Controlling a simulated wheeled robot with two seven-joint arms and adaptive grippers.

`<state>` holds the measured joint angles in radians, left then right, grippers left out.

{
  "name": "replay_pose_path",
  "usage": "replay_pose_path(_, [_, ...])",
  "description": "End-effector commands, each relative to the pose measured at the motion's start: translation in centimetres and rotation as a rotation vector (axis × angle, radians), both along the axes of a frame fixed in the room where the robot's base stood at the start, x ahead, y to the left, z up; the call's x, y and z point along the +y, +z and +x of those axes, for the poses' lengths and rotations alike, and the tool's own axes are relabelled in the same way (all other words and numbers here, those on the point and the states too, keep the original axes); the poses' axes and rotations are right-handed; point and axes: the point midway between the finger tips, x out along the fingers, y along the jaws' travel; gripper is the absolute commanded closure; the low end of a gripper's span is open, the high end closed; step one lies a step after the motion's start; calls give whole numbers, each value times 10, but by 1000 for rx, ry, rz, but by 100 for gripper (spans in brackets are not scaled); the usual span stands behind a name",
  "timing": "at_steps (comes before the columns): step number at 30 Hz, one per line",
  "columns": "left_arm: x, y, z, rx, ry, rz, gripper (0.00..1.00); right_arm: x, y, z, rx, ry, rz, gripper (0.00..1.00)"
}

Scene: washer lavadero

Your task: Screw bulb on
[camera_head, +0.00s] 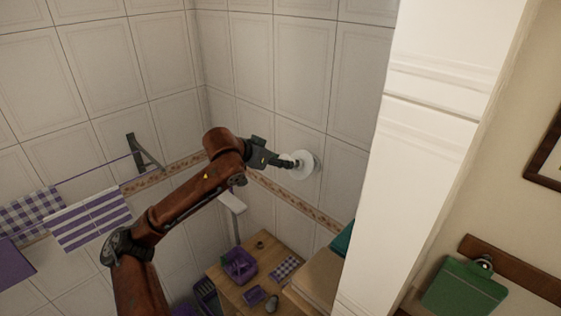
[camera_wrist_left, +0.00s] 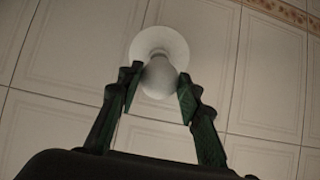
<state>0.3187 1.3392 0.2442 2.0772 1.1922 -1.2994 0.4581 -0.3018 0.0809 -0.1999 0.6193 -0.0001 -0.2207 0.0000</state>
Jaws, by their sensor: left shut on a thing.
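My left gripper (camera_head: 284,161) reaches up to the tiled wall. In the left wrist view its two dark fingers (camera_wrist_left: 158,95) stand on either side of a white bulb (camera_wrist_left: 159,77) and are shut on it. The bulb's narrow end points at a round white wall fixture (camera_wrist_left: 160,42). The fixture (camera_head: 304,165) also shows in the head view, right at the gripper's tip. The contact between bulb and fixture is hidden behind the bulb. My right gripper is not in view.
A white pillar (camera_head: 430,130) stands to the right of the gripper. A wooden table (camera_head: 235,290) with a purple basket (camera_head: 240,265) is below. Striped and checked cloths (camera_head: 90,220) hang on a line at the left, near a dark wall bracket (camera_head: 143,155).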

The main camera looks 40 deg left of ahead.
Motion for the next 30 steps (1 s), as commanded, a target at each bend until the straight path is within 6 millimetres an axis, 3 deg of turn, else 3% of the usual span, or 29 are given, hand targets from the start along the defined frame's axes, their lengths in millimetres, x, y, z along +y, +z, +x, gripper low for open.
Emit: replay_pose_path(30, [-1,-8,13,0,1,-1,90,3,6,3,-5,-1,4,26])
